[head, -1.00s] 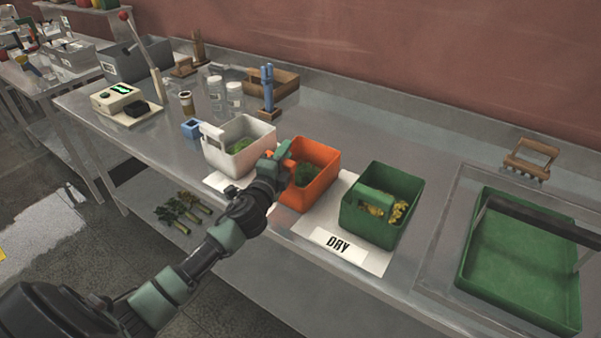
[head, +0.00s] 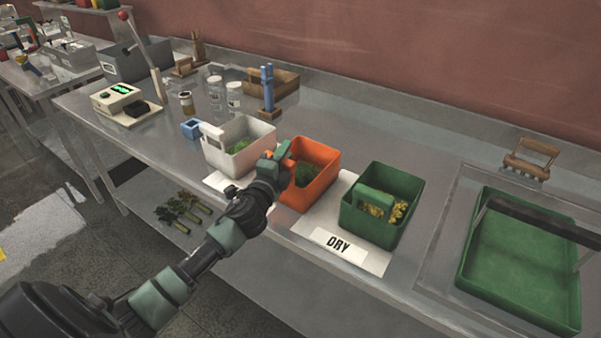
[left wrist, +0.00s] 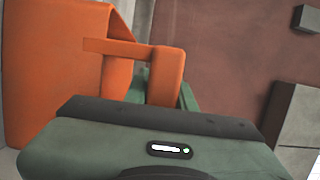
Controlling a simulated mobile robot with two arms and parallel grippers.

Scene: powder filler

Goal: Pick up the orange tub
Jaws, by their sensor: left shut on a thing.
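The orange tub (head: 316,183) stands on the bench between a white tub (head: 240,148) and a green tub (head: 372,226). It holds green leafy matter. My left gripper (head: 281,155) is at the tub's left side, shut on its handle. In the left wrist view the orange tub (left wrist: 50,70) fills the upper left, and its handle (left wrist: 166,75) comes down to the gripper (left wrist: 160,100). The fingertips are mostly hidden there. The tub looks upright, and I cannot tell any gap beneath it. My right gripper is not in view.
A white mat labelled DRY (head: 345,247) lies under the green tub. A green tray (head: 520,260) is at the right. Jars (head: 234,97), a blue tool on a stand (head: 268,90) and a scale (head: 122,100) stand behind and left. Leafy bundles (head: 183,208) lie on the lower shelf.

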